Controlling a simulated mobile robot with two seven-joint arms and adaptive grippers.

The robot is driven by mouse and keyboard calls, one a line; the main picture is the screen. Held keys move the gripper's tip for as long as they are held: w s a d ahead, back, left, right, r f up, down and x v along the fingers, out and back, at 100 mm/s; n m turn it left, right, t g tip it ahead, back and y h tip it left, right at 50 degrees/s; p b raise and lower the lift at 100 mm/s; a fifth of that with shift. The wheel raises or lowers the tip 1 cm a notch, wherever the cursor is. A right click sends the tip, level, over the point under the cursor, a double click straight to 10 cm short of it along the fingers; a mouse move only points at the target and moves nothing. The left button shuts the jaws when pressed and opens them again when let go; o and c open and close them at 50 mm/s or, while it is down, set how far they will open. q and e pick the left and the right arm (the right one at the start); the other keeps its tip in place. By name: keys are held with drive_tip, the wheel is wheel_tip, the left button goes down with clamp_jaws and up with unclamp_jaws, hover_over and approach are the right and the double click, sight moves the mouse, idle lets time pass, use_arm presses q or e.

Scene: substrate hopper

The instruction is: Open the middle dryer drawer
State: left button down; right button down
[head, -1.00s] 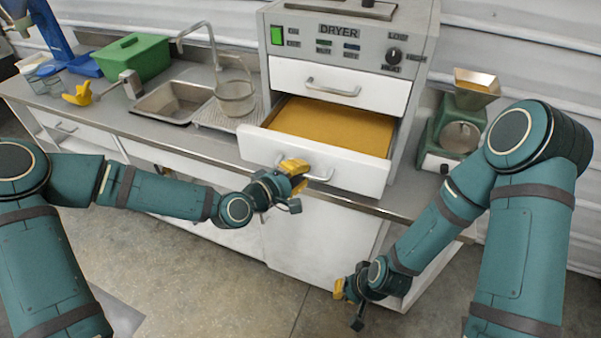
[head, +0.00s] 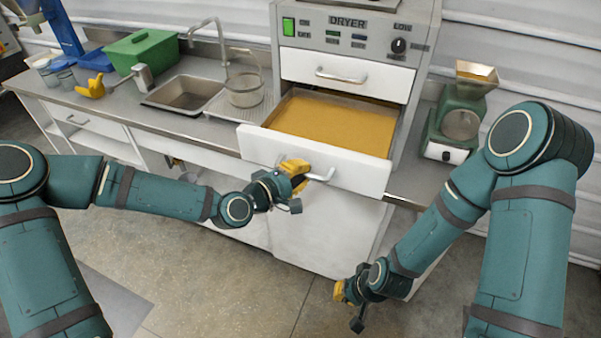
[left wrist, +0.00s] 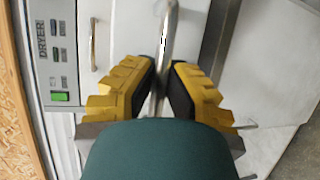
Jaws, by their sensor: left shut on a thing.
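The dryer (head: 350,27) stands at the back centre, with a green light on its panel. Its middle drawer (head: 270,147) is pulled out and shows a tan, flat filling inside. The closed white drawer (head: 385,82) above it has its own handle. My left gripper (head: 305,174) is at the front of the open drawer, shut on its handle (head: 326,176). In the left wrist view the metal handle (left wrist: 168,45) runs between the two yellow-padded fingers (left wrist: 163,90). My right gripper (head: 342,291) hangs low at the right, away from the drawer; its fingers are too small to judge.
A sink (head: 183,92) with a tap and a wire basket (head: 245,92) is left of the dryer. A green box (head: 141,52) stands farther left. A green machine with a hopper (head: 460,125) stands on the right counter. The floor in front is clear.

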use_arm(q)
drive_tip(key=c, duration=1)
unclamp_jaws()
drive_tip(key=shift+s, duration=0.1)
drive_tip(key=v, duration=1.1)
drive_tip(key=shift+s+a+r, duration=0.15)
drive_tip(key=shift+s+a, duration=0.1)
drive_tip(key=shift+a, duration=0.05)
drive_tip(key=s+d+f+m+g+y, duration=0.1)
drive_tip(key=s+d+f+m+g, duration=0.15)
drive_tip(key=f, duration=0.55)
drive_tip(key=s+d+f+m+g+y, duration=0.1)
drive_tip(key=s+d+f+g+y, duration=0.1)
drive_tip(key=f+g, duration=0.35)
drive_tip(key=s+a+f+m+g+y, duration=0.1)
drive_tip(key=s+a+f+m+y, duration=0.1)
drive_tip(key=f, duration=0.4)
drive_tip(key=s+a+f+m+y, duration=0.2)
drive_tip(key=s+a+f+m, duration=0.1)
drive_tip(key=f, duration=0.3)
drive_tip(key=shift+s+g, duration=0.4)
drive_tip(key=shift+s, duration=0.2)
